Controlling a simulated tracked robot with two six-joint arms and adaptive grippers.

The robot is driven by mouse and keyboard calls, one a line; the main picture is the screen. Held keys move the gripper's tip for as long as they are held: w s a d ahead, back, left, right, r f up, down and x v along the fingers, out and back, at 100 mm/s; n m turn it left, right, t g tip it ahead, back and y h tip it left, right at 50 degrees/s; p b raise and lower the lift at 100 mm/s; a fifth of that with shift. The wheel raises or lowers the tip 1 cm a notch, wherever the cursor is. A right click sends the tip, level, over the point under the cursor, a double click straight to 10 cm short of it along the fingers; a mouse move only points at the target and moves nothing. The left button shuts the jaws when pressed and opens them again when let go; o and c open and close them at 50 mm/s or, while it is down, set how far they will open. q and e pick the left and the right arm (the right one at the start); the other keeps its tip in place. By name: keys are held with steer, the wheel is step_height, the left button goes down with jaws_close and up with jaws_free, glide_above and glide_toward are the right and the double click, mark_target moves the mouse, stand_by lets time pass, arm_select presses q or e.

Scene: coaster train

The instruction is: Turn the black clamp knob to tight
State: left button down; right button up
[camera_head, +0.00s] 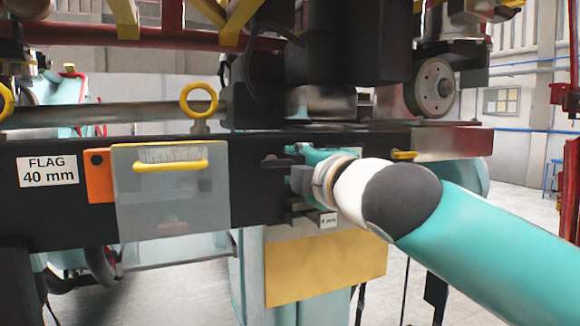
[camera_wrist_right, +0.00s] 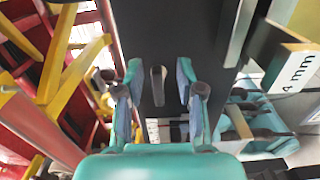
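The black clamp knob (camera_head: 275,161) is a small dark bar-shaped handle on the front of the long black beam, right of a clear panel. In the right wrist view the knob (camera_wrist_right: 158,85) shows as a narrow dark bar between my fingers. My right gripper (camera_head: 298,165) is at the beam front, just right of the knob and partly hidden by its own wrist. In the right wrist view the right gripper (camera_wrist_right: 159,70) is open, with a finger on each side of the knob and visible gaps. My left gripper is out of view.
The clear panel (camera_head: 172,205) with a yellow handle (camera_head: 170,165) and an orange block (camera_head: 99,176) sits left of the knob. A yellow ring (camera_head: 199,100) stands above the beam. A small white label (camera_head: 328,221) and a tan plate (camera_head: 326,267) are below my wrist.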

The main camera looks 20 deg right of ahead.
steer(key=s, duration=0.9)
steer(key=shift+s+d, duration=0.15)
steer(key=shift+s, duration=0.25)
steer(key=shift+f, duration=0.1)
